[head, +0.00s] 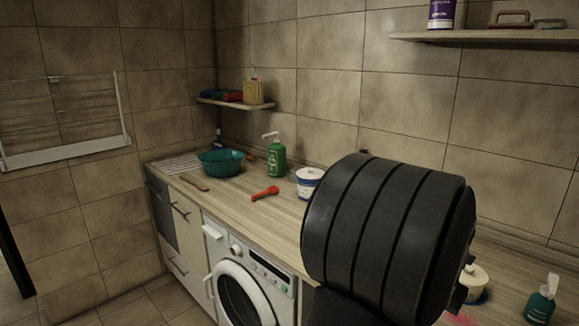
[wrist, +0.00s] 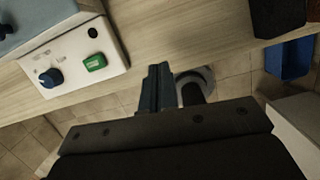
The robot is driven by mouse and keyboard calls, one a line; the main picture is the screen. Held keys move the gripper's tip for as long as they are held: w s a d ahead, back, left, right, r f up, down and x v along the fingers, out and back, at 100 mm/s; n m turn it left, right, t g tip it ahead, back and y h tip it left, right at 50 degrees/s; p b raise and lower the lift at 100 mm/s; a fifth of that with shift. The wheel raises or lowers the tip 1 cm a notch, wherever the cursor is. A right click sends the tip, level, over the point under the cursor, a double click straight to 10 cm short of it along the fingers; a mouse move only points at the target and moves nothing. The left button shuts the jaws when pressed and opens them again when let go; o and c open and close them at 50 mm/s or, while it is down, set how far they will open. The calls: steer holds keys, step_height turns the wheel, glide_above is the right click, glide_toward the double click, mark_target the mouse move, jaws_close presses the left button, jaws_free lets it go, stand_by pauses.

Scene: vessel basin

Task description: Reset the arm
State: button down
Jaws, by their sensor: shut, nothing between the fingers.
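My gripper (wrist: 157,70) shows in the wrist view, its dark fingers together with nothing between them. The fingertips appear over the edge of the wooden counter (wrist: 190,40), with tiled floor below; I cannot judge their height. In the head view a big black ribbed part of my arm fills the right middle, and the fingers are not visible there. It hides part of the counter (head: 225,197).
A teal basin (head: 220,163), green pump bottle (head: 277,161), red scoop (head: 265,193) and white tub (head: 308,183) stand on the counter. A washing machine (head: 250,277) sits below. The wrist view shows a white panel (wrist: 75,60) and a blue bin (wrist: 290,60).

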steer(key=v, duration=1)
steer(key=shift+m, duration=0.3)
steer(key=shift+s, duration=0.1)
